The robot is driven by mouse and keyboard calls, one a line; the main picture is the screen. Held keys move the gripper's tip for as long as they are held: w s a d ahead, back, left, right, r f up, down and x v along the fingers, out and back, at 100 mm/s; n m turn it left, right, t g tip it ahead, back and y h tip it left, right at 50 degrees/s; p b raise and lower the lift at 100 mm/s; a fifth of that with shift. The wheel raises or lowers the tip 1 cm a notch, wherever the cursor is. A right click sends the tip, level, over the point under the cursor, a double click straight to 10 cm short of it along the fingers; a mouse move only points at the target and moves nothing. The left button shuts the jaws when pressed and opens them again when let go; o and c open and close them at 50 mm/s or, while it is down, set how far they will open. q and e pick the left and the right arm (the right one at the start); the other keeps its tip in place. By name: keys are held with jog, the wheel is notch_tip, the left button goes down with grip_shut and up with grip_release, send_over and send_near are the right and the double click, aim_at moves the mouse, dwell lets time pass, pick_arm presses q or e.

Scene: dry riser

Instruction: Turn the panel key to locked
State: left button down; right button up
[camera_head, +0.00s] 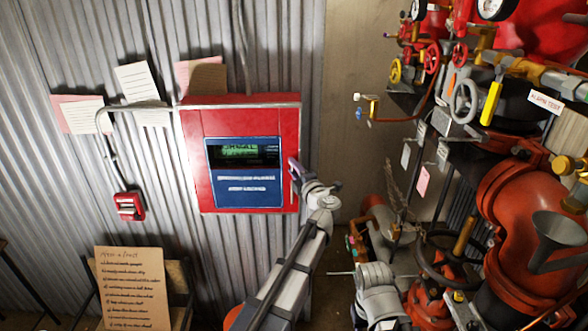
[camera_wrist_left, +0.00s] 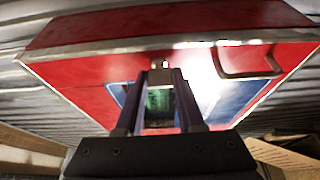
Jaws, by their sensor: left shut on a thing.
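The red panel (camera_head: 250,118) is mounted on the corrugated wall. It has a blue front (camera_head: 244,188) with a green display (camera_head: 240,151). My left gripper (camera_head: 294,168) is at the panel's right edge. In the left wrist view, the panel (camera_wrist_left: 95,35) fills the upper part and both fingers of my gripper (camera_wrist_left: 160,72) reach to it. A small metal piece, apparently the key (camera_wrist_left: 160,63), is held between the fingertips. The lock marks and the key's angle cannot be read. In the head view the gripper hides the key. My right gripper is not clearly seen.
A small red call box (camera_head: 129,207) hangs at the left below a conduit. Papers (camera_head: 141,92) are fixed above it. A handwritten board (camera_head: 131,287) stands at lower left. Red pipes, valves and a red vessel (camera_head: 520,215) crowd the right side.

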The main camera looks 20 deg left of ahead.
pick_arm(q)
jog(key=c, duration=0.5)
grip_release()
jog(key=v, duration=0.8)
jog(key=shift+a, duration=0.1)
